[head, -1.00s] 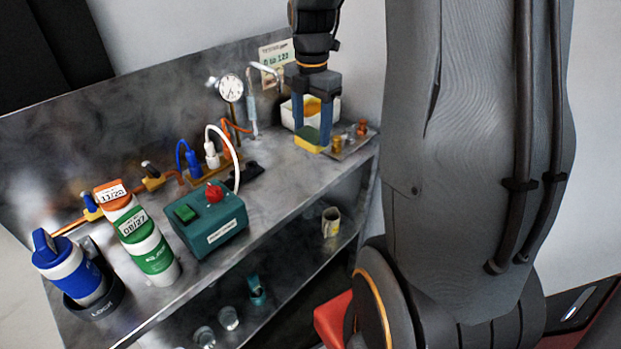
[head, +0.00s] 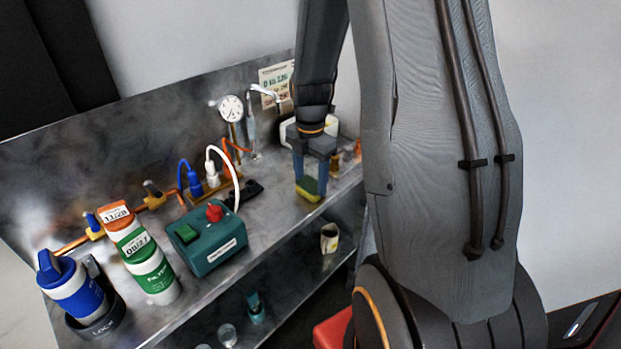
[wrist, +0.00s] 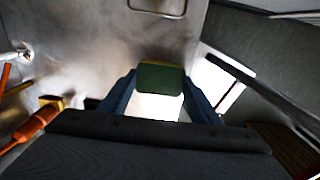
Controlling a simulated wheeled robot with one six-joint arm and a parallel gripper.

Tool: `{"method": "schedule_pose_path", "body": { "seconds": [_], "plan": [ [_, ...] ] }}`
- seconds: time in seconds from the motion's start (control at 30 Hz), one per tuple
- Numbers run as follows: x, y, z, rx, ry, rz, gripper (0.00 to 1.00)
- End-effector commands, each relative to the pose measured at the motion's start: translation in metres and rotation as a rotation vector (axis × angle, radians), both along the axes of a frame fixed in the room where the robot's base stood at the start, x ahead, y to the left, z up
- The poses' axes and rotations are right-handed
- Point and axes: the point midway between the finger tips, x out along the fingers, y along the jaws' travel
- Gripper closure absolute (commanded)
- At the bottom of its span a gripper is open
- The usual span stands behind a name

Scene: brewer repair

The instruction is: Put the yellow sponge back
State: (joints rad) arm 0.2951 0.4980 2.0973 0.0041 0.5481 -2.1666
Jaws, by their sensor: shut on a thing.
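The yellow sponge (head: 308,194) has a green top layer and is held between the blue fingers of my gripper (head: 310,178). In the head view it is above or at the front edge of the metal bench, right of the teal box; I cannot tell whether it touches the bench. In the wrist view the sponge (wrist: 160,78) shows its green face between the two fingertips of my gripper (wrist: 159,90). The white container (head: 325,127) stands behind my gripper at the back right and is partly hidden by it.
The teal box (head: 208,238) with a red knob stands mid-bench. A pressure gauge (head: 231,107) and tap are behind it. Filter canisters (head: 148,265) and a blue bottle (head: 70,288) are at left. A cup (head: 329,238) and glasses are on the lower shelf.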

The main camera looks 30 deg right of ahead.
Motion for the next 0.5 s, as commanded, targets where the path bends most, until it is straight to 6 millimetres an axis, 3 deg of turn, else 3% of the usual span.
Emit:
{"method": "schedule_pose_path", "body": {
  "seconds": [0.17,0.2,0.3,0.5],
  "plan": [
    [-0.0001,0.0001,-0.0026,0.000,0.001,0.000,0.64],
    [0.0000,0.0000,-0.0032,0.000,0.000,0.000,0.42],
    [0.0000,0.0000,-0.0027,0.000,0.000,0.000,0.25],
    [0.0001,-0.0001,-0.0025,0.000,0.000,0.000,0.25]
  ]
}}
